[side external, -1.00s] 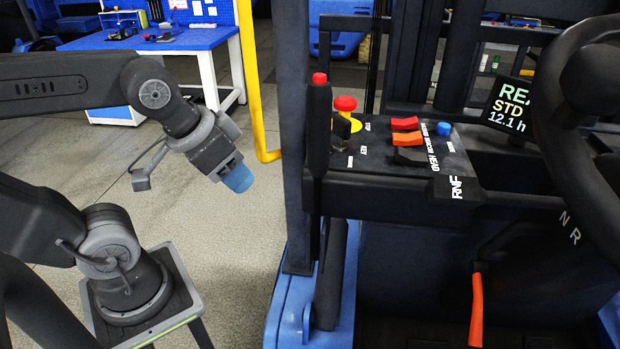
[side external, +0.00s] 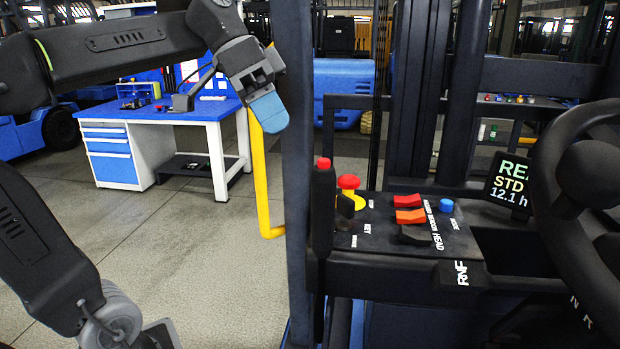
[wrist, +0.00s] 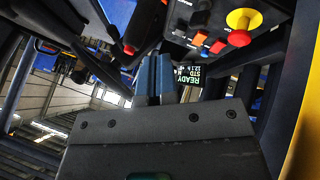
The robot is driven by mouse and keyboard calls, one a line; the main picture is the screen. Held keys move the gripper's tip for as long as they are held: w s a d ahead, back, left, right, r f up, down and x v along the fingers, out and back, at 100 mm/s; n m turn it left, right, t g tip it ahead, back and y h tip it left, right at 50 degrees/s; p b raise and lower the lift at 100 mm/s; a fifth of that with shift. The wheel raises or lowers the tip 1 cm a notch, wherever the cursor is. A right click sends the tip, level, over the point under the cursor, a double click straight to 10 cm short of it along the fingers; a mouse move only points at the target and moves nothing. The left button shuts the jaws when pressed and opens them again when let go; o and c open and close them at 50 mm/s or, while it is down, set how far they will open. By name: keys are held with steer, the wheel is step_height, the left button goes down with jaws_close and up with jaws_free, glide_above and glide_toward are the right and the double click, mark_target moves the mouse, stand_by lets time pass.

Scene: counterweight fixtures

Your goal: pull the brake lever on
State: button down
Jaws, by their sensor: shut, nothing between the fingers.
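The brake lever looks to be the upright black lever (side external: 322,215) with a red tip, at the left end of the control panel in the side view. It stands upright. In the wrist view a black lever with a red end (wrist: 143,27) shows above the fingers, upside down. My gripper (side external: 269,115) has blue fingertips, shut and empty. It is up and to the left of the lever's red tip, apart from it, pointing down. In the wrist view the shut fingers (wrist: 154,75) have nothing between them.
A dark post (side external: 298,170) rises between my gripper and the lever in the side view. Beside the lever are a red-and-yellow stop button (side external: 348,185), several switches and a blue button (side external: 446,205). The display (side external: 509,186) and steering wheel (side external: 585,190) are right. A yellow rail (side external: 259,185) stands left.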

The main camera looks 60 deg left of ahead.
steer(key=shift+r, duration=0.2)
steer(key=x, duration=1)
steer(key=shift+d, duration=0.15)
stand_by(0.3)
